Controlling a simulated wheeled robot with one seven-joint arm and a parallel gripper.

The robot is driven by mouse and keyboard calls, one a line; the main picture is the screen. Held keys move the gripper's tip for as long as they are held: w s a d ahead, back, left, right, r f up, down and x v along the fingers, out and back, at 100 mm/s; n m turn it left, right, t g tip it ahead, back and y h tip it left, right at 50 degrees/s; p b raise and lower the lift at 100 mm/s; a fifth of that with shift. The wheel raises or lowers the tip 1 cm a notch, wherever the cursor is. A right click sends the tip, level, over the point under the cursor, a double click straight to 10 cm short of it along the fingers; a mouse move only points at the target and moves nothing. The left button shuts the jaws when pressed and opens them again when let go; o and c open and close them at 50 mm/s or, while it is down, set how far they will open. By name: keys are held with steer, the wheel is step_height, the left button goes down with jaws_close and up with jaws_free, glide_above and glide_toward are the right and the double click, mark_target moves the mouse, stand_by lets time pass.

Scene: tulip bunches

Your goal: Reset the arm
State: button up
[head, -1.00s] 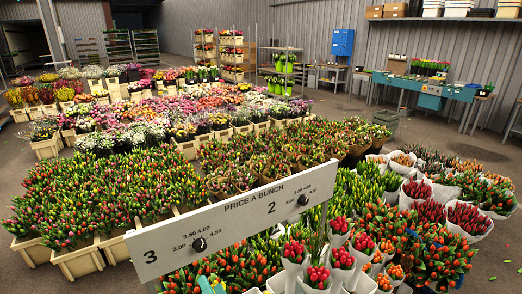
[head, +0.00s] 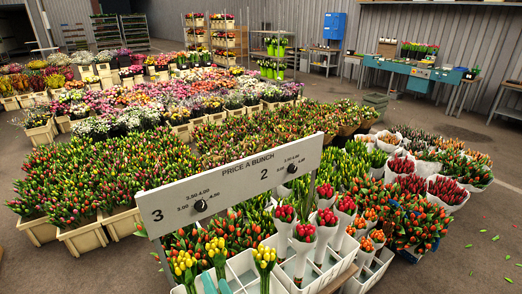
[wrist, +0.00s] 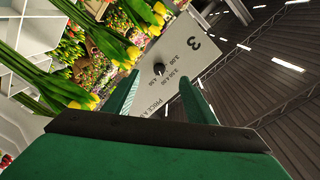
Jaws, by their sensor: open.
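My gripper (wrist: 158,76) is open in the wrist view. Its two green fingers stand apart with nothing between them. Beyond them is the white price sign (wrist: 178,48), tilted in this view, with a black knob and the number 3. Small teal tips that look like my gripper (head: 216,285) show at the bottom edge of the head view, in front of the white crate. Yellow tulips (wrist: 128,50) with green stems lie left of the fingers in the wrist view. The rest of my arm is hidden.
The price sign (head: 230,180) spans the front of the head view, above a divided white crate (head: 245,268) with yellow (head: 184,262) and red tulips (head: 304,232). Dense tulip beds fill the middle. Bare floor (head: 470,255) with loose petals lies at right.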

steer(key=s+d+f+h, duration=0.3)
steer(key=s+d+f, duration=0.2)
steer(key=s, duration=0.3)
steer(key=s+d+f+h, duration=0.4)
steer(key=s+d+f, duration=0.15)
steer(key=s, duration=0.35)
steer(key=s+r+n, duration=0.1)
steer(key=s+n, duration=0.1)
steer(key=s, duration=0.6)
steer(key=s+d+r+n+h, duration=0.1)
steer(key=s+r+n, duration=0.1)
steer(key=s, duration=0.6)
steer(key=shift+s+d+n+h, duration=0.3)
steer(key=shift+s+n, duration=0.05)
steer(key=shift+n, duration=0.35)
